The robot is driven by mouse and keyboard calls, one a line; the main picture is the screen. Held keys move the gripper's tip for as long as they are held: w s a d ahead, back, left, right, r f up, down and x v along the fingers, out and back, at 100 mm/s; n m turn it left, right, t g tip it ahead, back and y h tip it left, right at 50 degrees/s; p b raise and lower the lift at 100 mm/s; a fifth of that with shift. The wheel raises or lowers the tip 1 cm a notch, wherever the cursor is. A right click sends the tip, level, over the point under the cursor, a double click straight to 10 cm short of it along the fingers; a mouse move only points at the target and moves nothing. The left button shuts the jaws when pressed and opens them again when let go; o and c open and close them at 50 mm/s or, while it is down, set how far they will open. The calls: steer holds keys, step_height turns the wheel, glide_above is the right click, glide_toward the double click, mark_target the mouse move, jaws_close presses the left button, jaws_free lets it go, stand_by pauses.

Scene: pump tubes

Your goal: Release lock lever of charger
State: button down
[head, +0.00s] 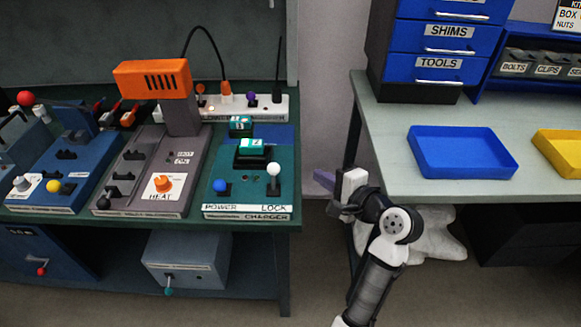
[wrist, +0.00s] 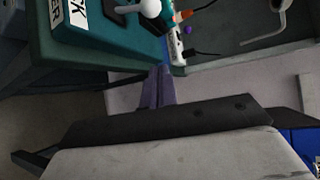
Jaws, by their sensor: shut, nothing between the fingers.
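The charger (head: 243,185) is a green box at the right end of the left bench, with white POWER and LOCK labels on its front edge. The lock lever, with a white ball knob (head: 273,169), stands above LOCK. A blue knob (head: 220,186) stands above POWER. A green-topped battery (head: 251,149) sits in the charger's black slot. My gripper (head: 325,181) is shut and empty, in the gap right of the charger and apart from it. In the wrist view, the purple fingers (wrist: 157,88) are together, and the white knob (wrist: 151,8) shows at the top edge.
A grey unit with an orange head (head: 152,80) and a HEAT dial stands left of the charger. A power strip (head: 245,105) with plugs lies behind. The right table (head: 390,150) holds a blue tray (head: 462,170) and drawers. The gap between benches is open.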

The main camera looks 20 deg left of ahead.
mark_target(273, 174)
steer(key=p+x, duration=0.2)
steer(key=x, duration=0.8)
steer(key=shift+r, duration=0.1)
steer(key=shift+s+a+r+p, duration=0.15)
steer(key=shift+s+a+p, duration=0.1)
steer(key=shift+s, duration=0.35)
steer(key=shift+s+a+r+p, duration=0.15)
steer(key=shift+s+p, duration=0.1)
steer(key=shift+s, duration=0.4)
steer(key=shift+s+a+r+p, duration=0.1)
steer(key=shift+s+a+p, duration=0.15)
steer(key=shift+s, duration=0.35)
steer(key=shift+s+d+r, duration=0.1)
steer(key=shift+s, duration=0.05)
